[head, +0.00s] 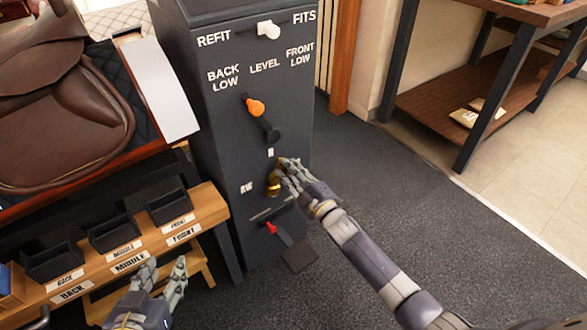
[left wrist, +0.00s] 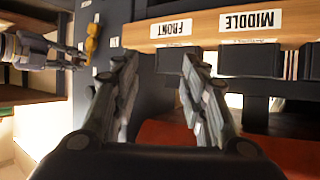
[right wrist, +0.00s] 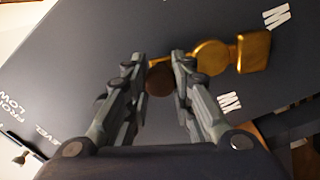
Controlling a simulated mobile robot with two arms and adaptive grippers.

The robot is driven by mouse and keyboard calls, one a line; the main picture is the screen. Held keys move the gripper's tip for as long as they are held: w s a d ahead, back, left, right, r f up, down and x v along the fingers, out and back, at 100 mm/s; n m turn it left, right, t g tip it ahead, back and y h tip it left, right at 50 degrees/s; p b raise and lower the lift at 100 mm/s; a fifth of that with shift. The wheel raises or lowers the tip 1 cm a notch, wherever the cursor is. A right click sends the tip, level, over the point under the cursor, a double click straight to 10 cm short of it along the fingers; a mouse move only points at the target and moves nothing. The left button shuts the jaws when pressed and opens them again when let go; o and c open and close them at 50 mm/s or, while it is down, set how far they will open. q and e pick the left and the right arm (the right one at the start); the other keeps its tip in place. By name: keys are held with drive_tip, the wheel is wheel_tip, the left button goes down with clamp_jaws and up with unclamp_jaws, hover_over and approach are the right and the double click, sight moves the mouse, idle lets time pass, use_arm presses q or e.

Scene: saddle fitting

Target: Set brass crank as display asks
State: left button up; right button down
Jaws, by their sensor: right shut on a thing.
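The brass crank (head: 273,187) is on the front of a dark cabinet (head: 225,150). In the right wrist view the crank has a round hub (right wrist: 211,56), a squared end (right wrist: 253,51) and a brownish knob (right wrist: 160,78). My right gripper (right wrist: 159,70) is shut on the knob. Small white letter labels stand around the crank; their text is hard to read. Above it, a pointer's orange tip (head: 255,106) leans up-left, between BACK LOW and LEVEL. A white slider (head: 268,30) sits between REFIT and FITS. My left gripper (head: 160,276) is open and empty.
Black bins labelled BACK, MIDDLE and FRONT (head: 170,206) stand on a wooden bench (head: 208,200) at left, below a brown saddle (head: 50,110). A red-tipped lever (head: 271,228) is below the crank. Grey floor to the right is clear.

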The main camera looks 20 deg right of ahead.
drive_tip(key=shift+s+a+r+n, duration=0.2)
drive_tip(key=shift+a+n, duration=0.4)
drive_tip(key=shift+n, duration=0.6)
use_arm(q)
drive_tip(key=shift+s+a+f+g, duration=0.15)
drive_tip(key=shift+s+f+g, duration=0.15)
drive_tip(key=shift+f, duration=0.1)
use_arm(e)
drive_tip(key=shift+s+a+n, duration=0.15)
drive_tip(key=shift+a+n, duration=0.2)
drive_tip(key=shift+n, duration=0.45)
drive_tip(key=c, duration=1.3)
unclamp_jaws()
drive_tip(key=shift+c, duration=0.2)
use_arm(q)
drive_tip(key=shift+r, duration=0.1)
use_arm(e)
drive_tip(key=v, duration=1.2)
drive_tip(key=shift+d+f, duration=0.1)
